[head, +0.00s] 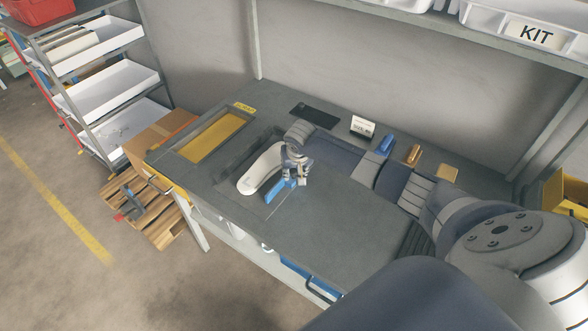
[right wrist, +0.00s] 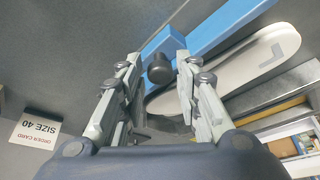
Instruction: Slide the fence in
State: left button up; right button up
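My left gripper is out of view.
An order card reading SIZE 40 (head: 362,126) stands at the bench's back, near a black flat panel (head: 315,115). A yellow-floored recess (head: 214,139) lies left of the insole. The bench front (head: 335,235) is clear. A rack with white trays (head: 115,85) stands left.

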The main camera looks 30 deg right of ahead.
grip_shut()
jog(key=shift+w+a, duration=0.1)
jog(key=w+b, duration=0.1)
jog(key=w, duration=0.1)
jog(key=w+a+b, duration=0.1)
jog(key=w, duration=0.1)
jog(key=w+a+b, duration=0.1)
jog(key=w, duration=0.1)
jog(key=shift+a+f, duration=0.15)
jog(key=shift+a, duration=0.1)
jog(key=shift+w+a, duration=0.1)
jog(key=shift+w, duration=0.15)
jog(key=shift+r, duration=0.3)
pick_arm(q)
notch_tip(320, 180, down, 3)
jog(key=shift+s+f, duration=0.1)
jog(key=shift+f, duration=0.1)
pick_arm(e)
grip_release()
jog(key=shift+w+f, duration=0.1)
jog(key=shift+w, duration=0.1)
